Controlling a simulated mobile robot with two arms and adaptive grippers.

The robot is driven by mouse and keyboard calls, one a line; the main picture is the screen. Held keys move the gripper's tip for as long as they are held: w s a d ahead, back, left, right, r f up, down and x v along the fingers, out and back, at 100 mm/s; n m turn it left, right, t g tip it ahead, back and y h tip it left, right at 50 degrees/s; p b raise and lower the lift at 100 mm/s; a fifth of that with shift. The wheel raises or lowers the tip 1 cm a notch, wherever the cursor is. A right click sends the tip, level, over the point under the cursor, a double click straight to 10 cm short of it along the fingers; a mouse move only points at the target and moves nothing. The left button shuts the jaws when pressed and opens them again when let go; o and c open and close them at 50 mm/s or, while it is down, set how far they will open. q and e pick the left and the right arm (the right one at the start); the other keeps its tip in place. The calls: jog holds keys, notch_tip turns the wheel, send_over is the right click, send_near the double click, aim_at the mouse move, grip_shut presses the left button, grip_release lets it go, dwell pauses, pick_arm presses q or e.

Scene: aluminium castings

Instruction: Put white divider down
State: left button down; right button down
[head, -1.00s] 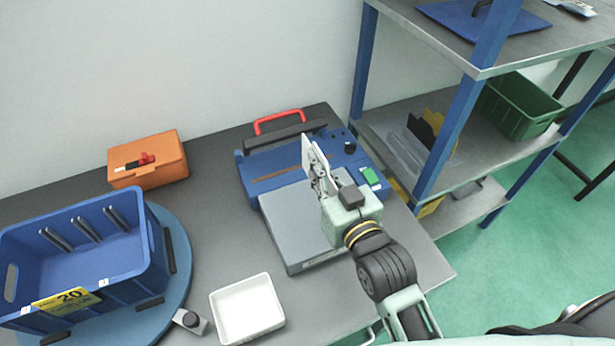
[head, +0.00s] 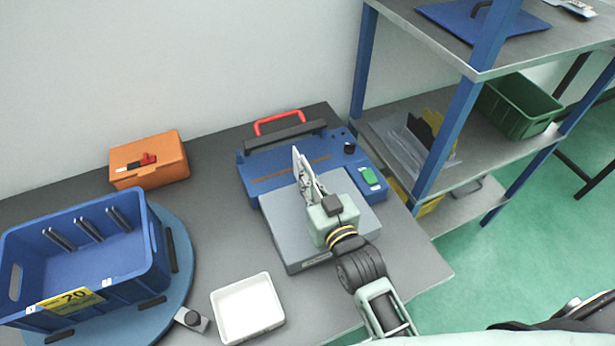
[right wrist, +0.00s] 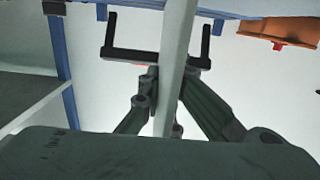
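The white divider (head: 302,170) is a thin white plate held on edge above the grey plate of the blue machine. My right gripper (head: 312,186) is shut on it. In the right wrist view the white divider (right wrist: 176,60) runs as a pale upright strip between the two dark fingers of my right gripper (right wrist: 168,88). The fingers hide part of it. I cannot tell how high it is above the machine. My left gripper is in neither view.
The blue machine (head: 262,172) has a red handle and a grey front plate (head: 284,236). A blue crate (head: 135,262) stands on a round blue turntable (head: 181,262). A white tray (head: 247,310) and an orange box (head: 150,163) are on the table. Shelves (head: 505,158) stand at the right.

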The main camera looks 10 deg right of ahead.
jog(key=c, duration=2)
grip_release()
